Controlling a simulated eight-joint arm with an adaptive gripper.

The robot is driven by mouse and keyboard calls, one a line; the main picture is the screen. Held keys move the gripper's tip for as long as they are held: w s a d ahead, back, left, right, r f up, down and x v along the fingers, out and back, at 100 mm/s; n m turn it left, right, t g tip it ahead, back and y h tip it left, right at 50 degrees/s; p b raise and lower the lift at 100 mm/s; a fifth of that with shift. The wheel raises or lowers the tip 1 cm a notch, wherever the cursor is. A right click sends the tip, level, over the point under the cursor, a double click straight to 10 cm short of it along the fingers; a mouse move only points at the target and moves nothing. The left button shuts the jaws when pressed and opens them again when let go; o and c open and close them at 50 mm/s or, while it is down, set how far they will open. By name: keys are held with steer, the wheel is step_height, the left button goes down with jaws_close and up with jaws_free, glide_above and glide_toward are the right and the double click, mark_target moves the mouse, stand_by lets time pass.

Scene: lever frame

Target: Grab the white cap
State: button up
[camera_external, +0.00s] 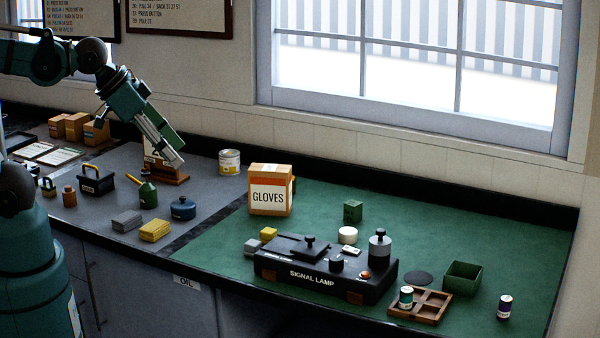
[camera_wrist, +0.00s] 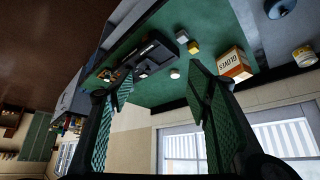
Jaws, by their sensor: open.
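The white cap (camera_external: 348,235) is a small, low white cylinder standing on the green bench mat, behind the black signal lamp box (camera_external: 325,270). In the wrist view the white cap (camera_wrist: 175,73) shows as a small pale disc beyond and between my fingers. My gripper (camera_external: 172,157) is at the upper left of the external view, raised above the grey part of the bench and well apart from the cap. In the wrist view my gripper (camera_wrist: 160,90) has its green finger pads spread wide, with nothing between them.
A gloves box (camera_external: 270,190) stands between my gripper and the cap. A wooden tray (camera_external: 420,316) and green open box (camera_external: 462,278) lie farther right.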

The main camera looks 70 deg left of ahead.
steer(key=shift+w, duration=0.15)
steer(key=m+g+h, duration=0.4)
steer(key=m, duration=0.6)
glide_above(348, 235)
steer(key=s+a, duration=0.2)
steer(key=a, duration=0.3)
step_height(348, 235, down, 23)
steer(key=shift+w+r, duration=0.15)
steer(key=shift+w, duration=0.05)
steer(key=shift+d, duration=0.1)
steer(key=shift+w+d+f+y, duration=0.15)
steer(key=shift+w+f, duration=0.05)
steer(key=shift+f, duration=0.4)
steer(key=shift+w+d+f+y, duration=0.15)
steer(key=shift+f, duration=0.45)
